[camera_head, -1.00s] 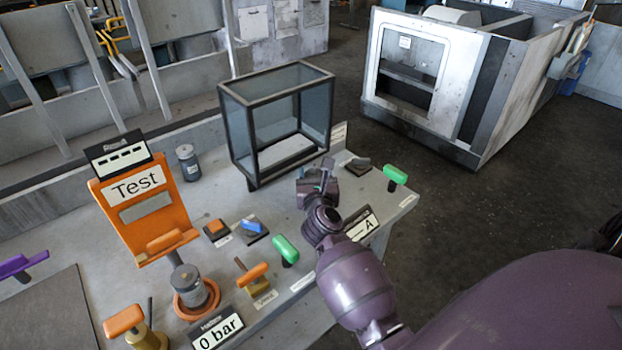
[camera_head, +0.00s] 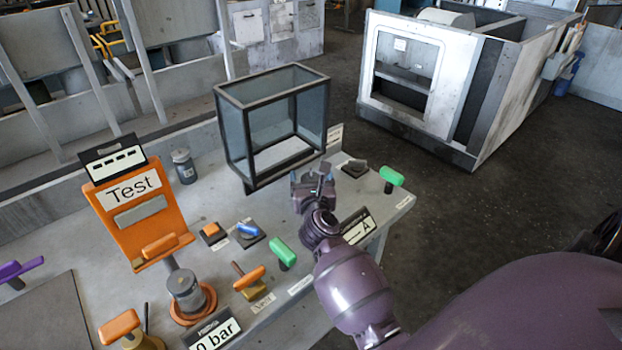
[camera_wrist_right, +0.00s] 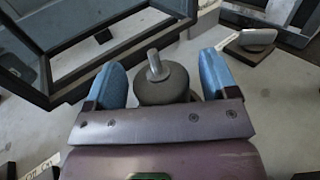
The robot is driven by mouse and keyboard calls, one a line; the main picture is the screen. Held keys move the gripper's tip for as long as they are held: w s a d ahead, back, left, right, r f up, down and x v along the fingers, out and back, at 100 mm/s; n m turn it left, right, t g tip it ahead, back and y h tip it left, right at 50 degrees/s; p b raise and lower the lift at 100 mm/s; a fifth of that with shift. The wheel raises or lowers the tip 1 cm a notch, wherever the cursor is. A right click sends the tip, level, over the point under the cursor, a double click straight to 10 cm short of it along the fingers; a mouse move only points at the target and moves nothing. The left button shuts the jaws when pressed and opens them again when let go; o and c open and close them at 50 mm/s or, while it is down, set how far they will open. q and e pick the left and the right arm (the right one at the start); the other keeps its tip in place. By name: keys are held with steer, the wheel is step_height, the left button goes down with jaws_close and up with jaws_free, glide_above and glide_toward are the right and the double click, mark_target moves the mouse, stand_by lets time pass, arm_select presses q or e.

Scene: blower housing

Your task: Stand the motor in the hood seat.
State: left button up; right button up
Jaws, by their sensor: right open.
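My right gripper (camera_head: 313,182) is open over the bench, just in front of the glass hood (camera_head: 247,133). In the right wrist view, its blue fingers (camera_wrist_right: 163,78) stand on either side of a dark grey round body with a light shaft, which looks like the motor (camera_wrist_right: 165,88). Gaps show between the motor and both fingers, and the palm hides its lower part. In the head view the gripper mostly covers it. The hood is a dark-framed clear box with a pale floor panel (camera_head: 283,153); I cannot tell which part is the seat. My left gripper is out of view.
An orange Test stand (camera_head: 135,205), a grey canister (camera_head: 184,166) and a grey cylinder on an orange ring (camera_head: 187,291) stand left.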

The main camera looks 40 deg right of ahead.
steer(key=v, duration=0.7)
steer(key=shift+s+a+r, duration=0.1)
steer(key=shift+s+r, duration=0.05)
steer(key=shift+s, duration=0.1)
stand_by(0.4)
